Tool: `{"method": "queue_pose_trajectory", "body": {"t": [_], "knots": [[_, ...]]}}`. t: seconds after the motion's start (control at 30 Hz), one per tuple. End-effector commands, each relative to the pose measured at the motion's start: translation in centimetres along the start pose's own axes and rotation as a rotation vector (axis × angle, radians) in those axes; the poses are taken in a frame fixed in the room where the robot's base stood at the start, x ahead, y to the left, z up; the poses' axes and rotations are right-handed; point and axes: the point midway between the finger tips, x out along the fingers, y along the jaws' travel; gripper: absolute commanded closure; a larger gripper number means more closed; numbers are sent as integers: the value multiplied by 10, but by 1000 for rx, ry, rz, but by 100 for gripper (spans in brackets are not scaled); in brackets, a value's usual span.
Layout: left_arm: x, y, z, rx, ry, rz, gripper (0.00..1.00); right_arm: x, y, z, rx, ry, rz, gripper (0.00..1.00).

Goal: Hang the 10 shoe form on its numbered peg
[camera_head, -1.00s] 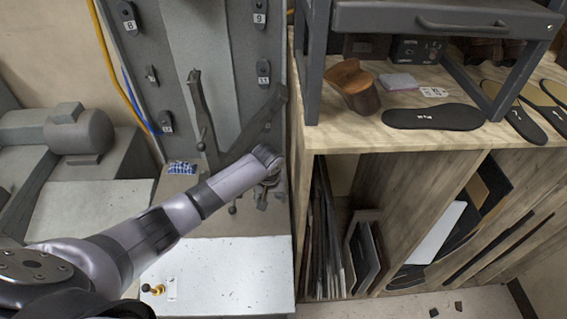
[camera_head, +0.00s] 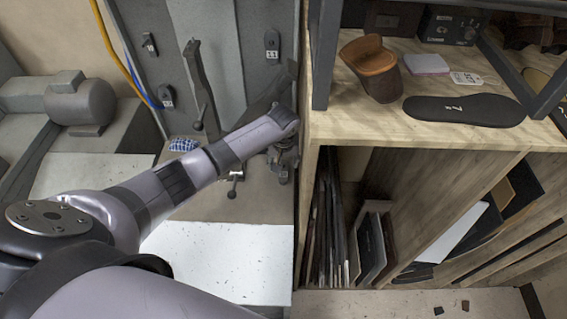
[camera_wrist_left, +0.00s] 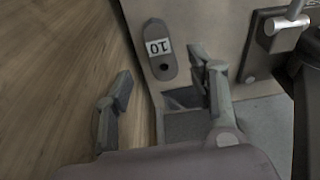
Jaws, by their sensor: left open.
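The 10 shoe form (camera_wrist_left: 160,50) is a small dark grey, rounded plate with a white number label and a dark hole. In the left wrist view it is against a grey-beige surface, beyond and between the fingertips of my left gripper (camera_wrist_left: 165,88). The gripper is open and empty, with the form apart from it. In the head view my left gripper (camera_head: 284,165) is low beside the wooden shelf unit, mostly hidden by its own wrist. The upright grey panel (camera_head: 145,15) carries numbered forms, including 11 (camera_head: 272,46). My right gripper is not in view.
The wooden shelf unit (camera_head: 375,130) stands close to the right of my left gripper. A brown shoe last (camera_head: 372,72) and a dark sole (camera_head: 464,110) lie on its top. Dark levers (camera_head: 203,85) stick out before the panel. A pale surface (camera_head: 225,265) lies below my arm.

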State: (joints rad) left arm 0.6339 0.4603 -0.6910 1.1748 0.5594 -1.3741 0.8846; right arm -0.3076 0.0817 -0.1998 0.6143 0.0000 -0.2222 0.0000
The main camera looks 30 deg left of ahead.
Motion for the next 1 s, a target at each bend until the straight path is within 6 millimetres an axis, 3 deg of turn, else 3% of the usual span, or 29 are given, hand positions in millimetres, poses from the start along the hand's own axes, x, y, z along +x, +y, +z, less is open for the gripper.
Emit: {"method": "queue_pose_trajectory", "body": {"t": [0.03,0.2,0.5,0.93,1.0], "knots": [[11,0,1,0,1,-1,48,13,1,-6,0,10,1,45],[28,-1,1,0,1,-2,48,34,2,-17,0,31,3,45],[57,0,1,-1,-1,-1,48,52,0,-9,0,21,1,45],[63,0,0,0,0,0,48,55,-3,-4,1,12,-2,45],[63,0,0,0,0,0,53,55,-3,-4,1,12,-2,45]]}}
